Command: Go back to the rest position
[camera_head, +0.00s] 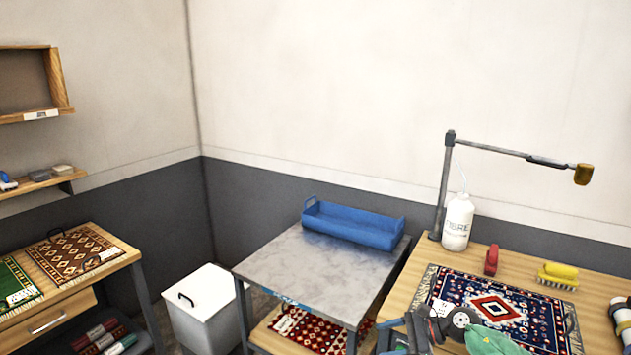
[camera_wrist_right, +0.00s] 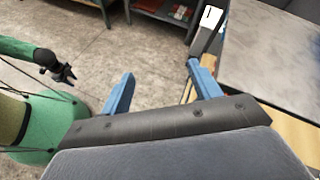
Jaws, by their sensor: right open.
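My right gripper (camera_head: 388,335) is low in the head view, in front of the near left corner of the wooden workbench (camera_head: 396,300). In the right wrist view its two blue fingers (camera_wrist_right: 160,88) are spread apart with nothing between them. My green right arm link partly covers the near edge of a dark blue and red patterned rug (camera_head: 535,318) lying on that bench. My left gripper is not in view.
Left of the bench stands a grey-topped table (camera_head: 290,262) with a blue tray (camera_head: 352,226). A white bin (camera_head: 205,310) is further left. A white bottle (camera_head: 458,222), lamp arm (camera_head: 510,152), red-handled tool (camera_head: 491,260) and yellow brush (camera_head: 558,275) are on the bench.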

